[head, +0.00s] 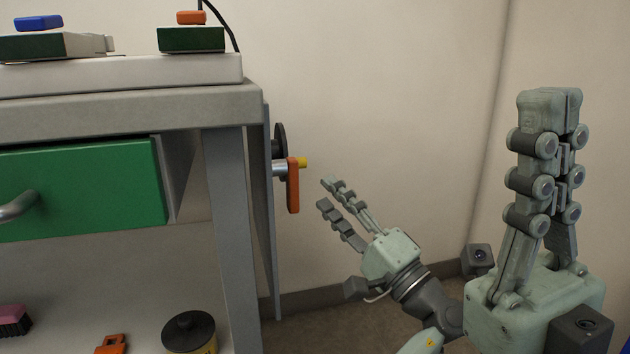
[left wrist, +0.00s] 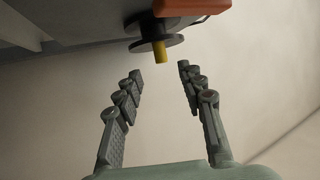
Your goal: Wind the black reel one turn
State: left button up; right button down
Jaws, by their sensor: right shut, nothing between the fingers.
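The black reel (head: 280,139) is mounted on the right side panel of the cart, partly hidden in the head view by an orange bar (head: 293,190). A yellow peg (head: 302,163) sticks out beside the bar. In the left wrist view the peg (left wrist: 160,52) stands out from the black reel (left wrist: 137,44), ahead of the fingers. My left gripper (head: 326,194) is open and empty, pointing at the peg and apart from it. In the left wrist view its fingers (left wrist: 160,70) lie to either side of the peg's line. My right gripper (head: 555,105) is shut and empty, pointing up at the right.
The cart has a grey top (head: 130,106) and a green drawer (head: 85,187). A dark-lidded can (head: 189,331), an orange part (head: 111,344) and a pink brush (head: 14,318) are on the lower shelf. A wall stands behind. The space between reel and left gripper is clear.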

pick_arm(q)
jog(key=v, duration=0.4)
jog(key=shift+s+d, duration=0.1)
